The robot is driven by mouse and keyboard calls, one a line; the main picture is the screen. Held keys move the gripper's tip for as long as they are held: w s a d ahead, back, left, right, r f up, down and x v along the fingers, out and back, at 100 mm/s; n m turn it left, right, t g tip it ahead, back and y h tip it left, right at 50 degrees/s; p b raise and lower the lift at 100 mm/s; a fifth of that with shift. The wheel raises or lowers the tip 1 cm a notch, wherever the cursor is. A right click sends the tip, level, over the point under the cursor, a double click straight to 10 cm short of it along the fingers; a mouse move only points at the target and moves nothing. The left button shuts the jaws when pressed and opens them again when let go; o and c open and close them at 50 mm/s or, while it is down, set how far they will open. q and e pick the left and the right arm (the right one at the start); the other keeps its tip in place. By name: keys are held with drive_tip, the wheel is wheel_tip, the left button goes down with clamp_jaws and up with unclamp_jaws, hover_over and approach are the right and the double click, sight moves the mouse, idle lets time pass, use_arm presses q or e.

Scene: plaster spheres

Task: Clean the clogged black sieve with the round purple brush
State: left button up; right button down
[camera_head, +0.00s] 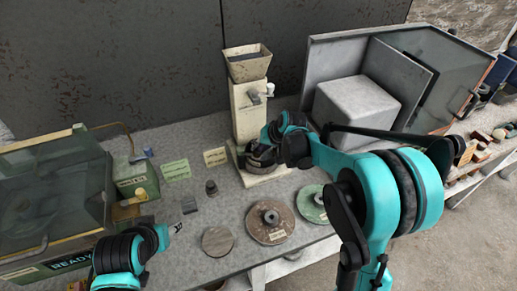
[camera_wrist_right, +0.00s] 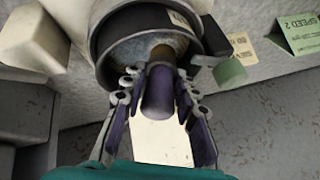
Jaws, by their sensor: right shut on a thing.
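The round purple brush (camera_wrist_right: 158,94) is held between the fingers of my right gripper (camera_wrist_right: 154,88), which is shut on it. Its brownish head (camera_wrist_right: 163,52) reaches into the round black sieve (camera_wrist_right: 104,48) and seems to be against the pale clogged face inside. In the head view the black sieve (camera_head: 262,163) is low on the front of the cream mill, partly covered by my right gripper (camera_head: 270,140). My left gripper (camera_head: 174,230) is at the lower left over the table; its fingers are too small to judge.
The cream mill (camera_head: 248,105) stands at the back of the grey table. Several round discs, among them a brown one (camera_head: 270,222) and a green one (camera_head: 312,203), lie in front. A glass-lidded machine (camera_head: 50,190) is on the left, an open cabinet with a grey block (camera_head: 355,110) on the right.

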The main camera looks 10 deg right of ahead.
drive_tip(key=shift+w+d, duration=0.6)
drive_tip(key=shift+d, duration=0.15)
drive_tip(key=shift+s+a, duration=1.2)
drive_tip(key=shift+a, duration=0.25)
drive_tip(key=shift+d, duration=0.1)
drive_tip(key=shift+w+d+r+p, duration=0.5)
drive_tip(key=shift+w+d+r, duration=0.1)
drive_tip(key=shift+d+r, duration=0.1)
drive_tip(key=shift+f, duration=0.1)
drive_tip(key=shift+a+f+b, duration=0.2)
drive_tip(key=shift+f+b, duration=0.05)
drive_tip(key=shift+b, duration=0.05)
drive_tip(key=shift+f+b, duration=0.3)
drive_tip(key=shift+f, duration=0.1)
